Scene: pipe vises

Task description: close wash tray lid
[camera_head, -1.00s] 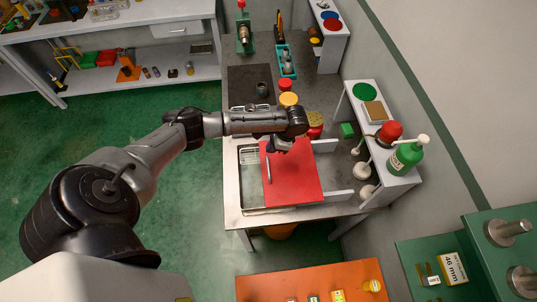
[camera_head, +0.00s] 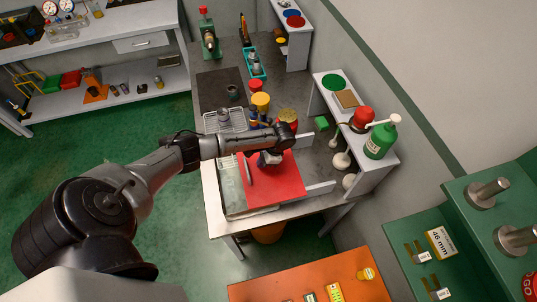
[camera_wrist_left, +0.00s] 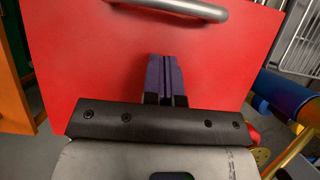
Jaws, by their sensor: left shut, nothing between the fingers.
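The wash tray's flat red lid (camera_head: 285,186) covers the right part of the tray and has a grey bar handle (camera_head: 249,170) near its left edge. A strip of the metal tray (camera_head: 231,190) shows uncovered on the left. My left gripper (camera_head: 268,160) is over the lid, right of the handle, its fingertips partly hidden by the wrist. In the left wrist view, the shut purple fingers (camera_wrist_left: 165,78) point across the red lid (camera_wrist_left: 85,60) towards the handle (camera_wrist_left: 185,9), with nothing between them. Whether they touch the lid is unclear. My right gripper is out of view.
Two white rails (camera_head: 320,188) extend right of the lid. A wire rack (camera_head: 224,121) and several jars stand behind the tray. A white shelf with a green pump bottle (camera_head: 381,138) is on the right. An orange table (camera_head: 315,289) is in front.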

